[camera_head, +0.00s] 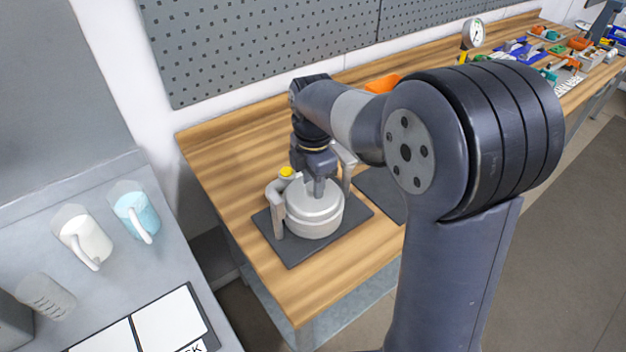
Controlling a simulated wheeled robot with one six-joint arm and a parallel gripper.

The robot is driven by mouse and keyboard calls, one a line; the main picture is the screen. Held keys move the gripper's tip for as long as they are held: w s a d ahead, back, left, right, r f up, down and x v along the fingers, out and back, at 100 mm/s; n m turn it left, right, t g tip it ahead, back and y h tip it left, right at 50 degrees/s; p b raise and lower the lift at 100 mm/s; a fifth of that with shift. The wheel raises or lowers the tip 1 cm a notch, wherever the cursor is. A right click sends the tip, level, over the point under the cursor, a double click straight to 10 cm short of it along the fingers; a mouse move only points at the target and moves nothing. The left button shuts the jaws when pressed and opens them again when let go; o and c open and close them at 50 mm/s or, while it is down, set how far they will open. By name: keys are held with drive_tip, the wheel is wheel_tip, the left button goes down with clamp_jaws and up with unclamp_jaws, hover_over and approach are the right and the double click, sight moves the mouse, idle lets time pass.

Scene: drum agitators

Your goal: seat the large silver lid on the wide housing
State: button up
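A round silver body with a stepped top stands on a dark square mat (354,212) near the wooden bench's left end. Its upper part looks like the large silver lid (300,199), and the wider part below looks like the housing (314,228). I cannot tell whether the two are in full contact or level. My gripper (318,190) points down at the middle of the lid, with its fingers at the lid's top. The finger gap and any knob between the fingers are too small to make out.
A grey upright arm (277,208) with a yellow cap (287,172) stands left of the housing, and another grey arm (346,163) stands behind right. An orange bin (382,83), a gauge (473,34) and coloured parts lie farther along the bench.

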drive_tip(key=o, duration=0.5)
wheel_tip(320, 180, up, 11)
drive_tip(key=shift+f, duration=0.1)
idle(0.3)
wheel_tip(320, 180, down, 11)
drive_tip(key=shift+r, duration=0.2)
idle(0.5)
drive_tip(key=shift+r, duration=0.15)
